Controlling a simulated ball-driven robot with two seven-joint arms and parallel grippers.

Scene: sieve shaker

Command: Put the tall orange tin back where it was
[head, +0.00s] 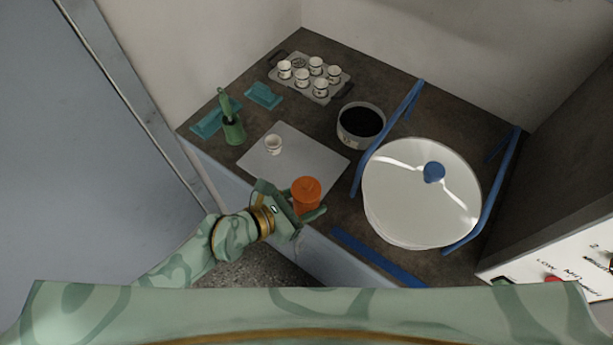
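The tall orange tin (306,195) stands out near the front edge of the counter, in front of the grey mat (318,155). My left gripper (294,209) reaches in from the lower left with its fingers around the tin, apparently gripping it. The tin looks upright, with its lid facing up. Its lower part is hidden by the fingers, and I cannot tell whether it touches the counter. My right gripper is not in view.
A small white cup (273,145) stands on the mat. Behind are a dark-filled round pan (361,124), a tray of several cups (326,92), a green brush holder (233,131) and teal cloths (264,95). A large lidded white drum (420,200) between blue bars (493,195) fills the right.

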